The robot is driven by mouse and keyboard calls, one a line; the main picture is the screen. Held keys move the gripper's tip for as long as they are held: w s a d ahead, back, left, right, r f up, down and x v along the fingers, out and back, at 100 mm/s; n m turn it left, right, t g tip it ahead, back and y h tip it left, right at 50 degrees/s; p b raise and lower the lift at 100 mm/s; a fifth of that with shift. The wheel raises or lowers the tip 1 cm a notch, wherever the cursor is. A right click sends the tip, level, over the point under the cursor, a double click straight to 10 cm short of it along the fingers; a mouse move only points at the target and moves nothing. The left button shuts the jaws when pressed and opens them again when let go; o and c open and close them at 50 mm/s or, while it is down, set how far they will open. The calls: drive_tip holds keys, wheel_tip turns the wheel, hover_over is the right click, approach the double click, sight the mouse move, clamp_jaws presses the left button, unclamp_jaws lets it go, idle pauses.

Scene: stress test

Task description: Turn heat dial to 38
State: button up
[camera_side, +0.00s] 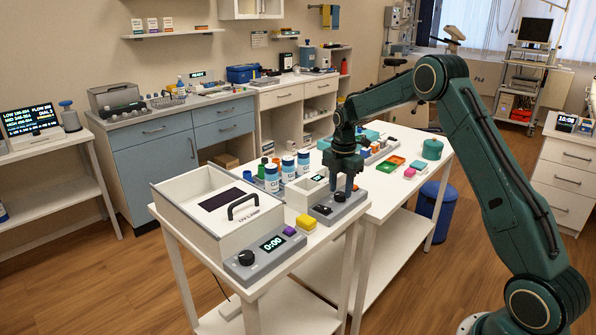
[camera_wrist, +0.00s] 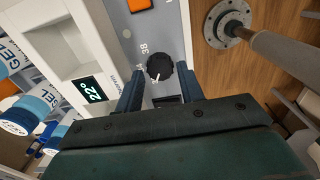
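The heat dial (camera_wrist: 158,67) is a black round knob with a white pointer mark, on a grey panel (camera_wrist: 163,35) in the wrist view. The mark is on the knob's lower side in the picture; a printed 38 stands above left of the knob. A small display (camera_wrist: 88,90) beside it reads 22°. My gripper (camera_wrist: 160,77) is open, with one finger on each side of the dial; I cannot tell whether they touch it. In the side view, my gripper (camera_side: 344,189) points down over the grey panel (camera_side: 325,212), largely hiding the dial.
White-blue bottles (camera_side: 288,168) stand behind left of the panel. A UV lamp box (camera_side: 215,210) and a second grey unit with a 0:00 display (camera_side: 272,243) are at the left. The table edge is close in front.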

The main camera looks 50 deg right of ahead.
drive_tip(key=shift+f, duration=0.75)
drive_tip(key=c, duration=0.7)
